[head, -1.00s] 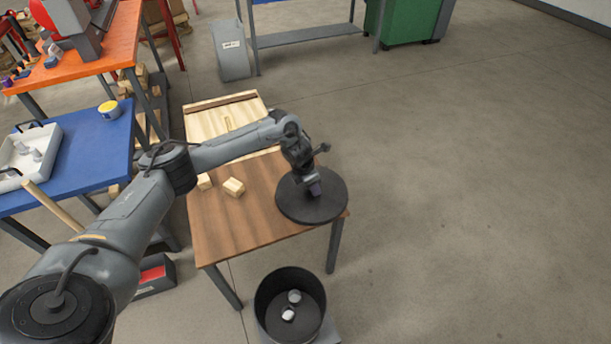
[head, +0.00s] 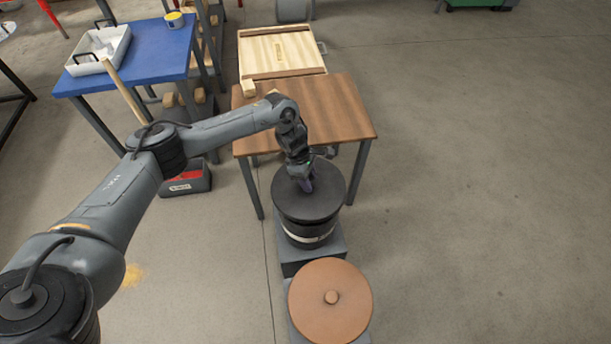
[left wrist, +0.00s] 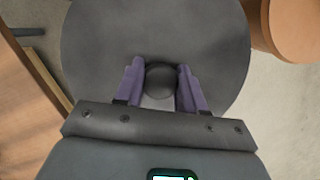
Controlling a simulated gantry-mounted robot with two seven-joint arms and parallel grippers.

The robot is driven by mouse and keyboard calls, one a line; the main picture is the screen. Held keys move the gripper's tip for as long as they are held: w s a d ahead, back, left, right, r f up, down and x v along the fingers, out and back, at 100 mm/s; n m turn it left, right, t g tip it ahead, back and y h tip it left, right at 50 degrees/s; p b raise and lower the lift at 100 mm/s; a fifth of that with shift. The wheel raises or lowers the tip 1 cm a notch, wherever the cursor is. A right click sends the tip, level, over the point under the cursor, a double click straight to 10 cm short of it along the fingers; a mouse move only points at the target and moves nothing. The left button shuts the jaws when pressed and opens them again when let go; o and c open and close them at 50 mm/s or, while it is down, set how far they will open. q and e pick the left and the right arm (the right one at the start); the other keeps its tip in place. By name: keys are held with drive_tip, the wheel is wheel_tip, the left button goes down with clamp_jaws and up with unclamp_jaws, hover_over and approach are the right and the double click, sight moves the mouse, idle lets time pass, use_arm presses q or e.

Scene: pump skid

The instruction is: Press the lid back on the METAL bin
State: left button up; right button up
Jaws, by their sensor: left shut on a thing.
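The dark grey round lid (head: 308,205) is in the head view, above the mouth of the dark bin (head: 304,228), which has a pale band around its side. My left gripper (head: 306,183) is shut on the lid's knob. In the left wrist view, the two purple fingers (left wrist: 161,88) sit on both sides of the round knob (left wrist: 160,81) at the middle of the lid (left wrist: 155,30). The lid hides the bin's mouth and inside. I cannot tell whether it rests on the rim or hangs just over it. My right gripper is not in view.
The bin stands on a grey plinth (head: 314,260). A brown round lid with a knob (head: 330,310) is close in front. The wooden table (head: 320,110) stands just behind the bin. A red and dark box (head: 187,180) lies left. The floor to the right is free.

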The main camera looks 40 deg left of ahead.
use_arm(q)
drive_tip(key=shift+w+a+f, duration=0.15)
drive_tip(key=shift+w+a, duration=0.15)
drive_tip(key=shift+w, duration=0.1)
drive_tip(key=shift+f+b, duration=0.25)
drive_tip(key=shift+b, duration=0.05)
wheel_tip(320, 180, down, 2)
drive_tip(key=shift+s+d+f+b, duration=0.1)
drive_tip(key=shift+s+d+b, duration=0.05)
drive_tip(key=shift+b, duration=0.55)
wheel_tip(320, 180, down, 2)
drive_tip(key=shift+b, duration=0.8)
drive_tip(key=shift+f+b, duration=0.45)
drive_tip(key=shift+f, duration=0.05)
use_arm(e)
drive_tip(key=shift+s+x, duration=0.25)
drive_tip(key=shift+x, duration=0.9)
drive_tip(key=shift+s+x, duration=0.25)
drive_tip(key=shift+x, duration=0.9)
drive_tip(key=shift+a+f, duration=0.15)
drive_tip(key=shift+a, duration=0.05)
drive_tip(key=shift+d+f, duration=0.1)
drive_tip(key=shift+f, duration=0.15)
use_arm(q)
drive_tip(key=shift+f+b, duration=0.15)
drive_tip(key=shift+b, duration=0.3)
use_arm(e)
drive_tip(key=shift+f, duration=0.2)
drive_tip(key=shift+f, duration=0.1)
